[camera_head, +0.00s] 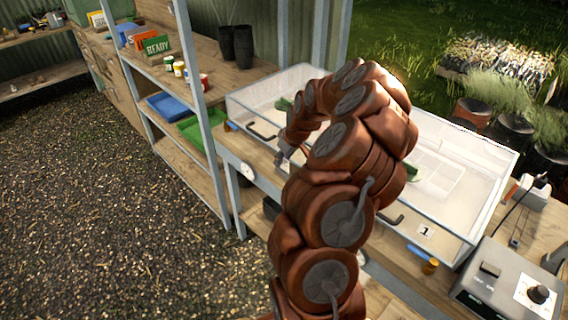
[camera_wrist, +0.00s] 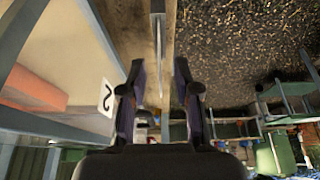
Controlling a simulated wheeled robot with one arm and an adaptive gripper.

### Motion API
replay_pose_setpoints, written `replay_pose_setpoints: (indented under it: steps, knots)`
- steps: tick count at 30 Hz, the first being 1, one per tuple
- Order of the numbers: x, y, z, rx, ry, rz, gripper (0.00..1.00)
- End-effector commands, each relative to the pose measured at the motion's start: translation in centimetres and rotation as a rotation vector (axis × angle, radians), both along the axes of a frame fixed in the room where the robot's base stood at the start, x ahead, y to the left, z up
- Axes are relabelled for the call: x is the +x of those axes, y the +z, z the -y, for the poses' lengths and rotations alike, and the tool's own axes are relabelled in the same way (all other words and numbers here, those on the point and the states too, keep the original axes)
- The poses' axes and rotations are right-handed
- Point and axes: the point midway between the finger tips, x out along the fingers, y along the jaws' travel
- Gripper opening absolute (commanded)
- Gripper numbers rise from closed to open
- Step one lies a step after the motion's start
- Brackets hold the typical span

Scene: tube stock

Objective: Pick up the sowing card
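Several coloured cards stand on the upper shelf at the back left in the head view. A green card (camera_head: 157,45) reads "READY". I cannot tell for sure which one is the sowing card. My gripper (camera_wrist: 158,103) is open in the wrist view, with its two dark fingers apart and a bench edge below and between them. In the head view its end (camera_head: 283,155) is small and partly hidden by my arm, over the bench front, away from the cards.
A clear-walled tank (camera_head: 470,215) fills much of the bench, with a "1" label (camera_head: 426,231); a "2" label (camera_wrist: 107,97) shows in the wrist view. A grey device (camera_head: 510,285) stands at right. Dark pots (camera_head: 243,47) and small jars stand on the shelf. The gravel floor at left is clear.

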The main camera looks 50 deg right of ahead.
Motion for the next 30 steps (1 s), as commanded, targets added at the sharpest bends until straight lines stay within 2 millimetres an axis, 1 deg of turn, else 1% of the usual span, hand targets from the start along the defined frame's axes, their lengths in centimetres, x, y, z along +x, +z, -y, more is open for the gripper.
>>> replay_pose_setpoints:
  steps: [3,6,14,16,21,24,30]
  knots:
    - [0.4,-1.1,-0.1,0.004,0.001,-0.006,0.31]
    - [0.6,-1.8,-0.1,0.003,0.001,-0.006,0.31]
    - [0.7,-2.0,0.0,0.0,0.0,-0.003,0.31]
    - [0.7,-2.0,0.0,0.001,0.0,-0.003,0.26]
    - [0.7,-2.0,0.0,0.001,0.0,-0.003,0.09]
    - [0.7,-2.0,0.0,0.0,0.0,-0.003,0.0]
    - [0.7,-2.0,0.0,0.0,0.0,-0.003,0.0]
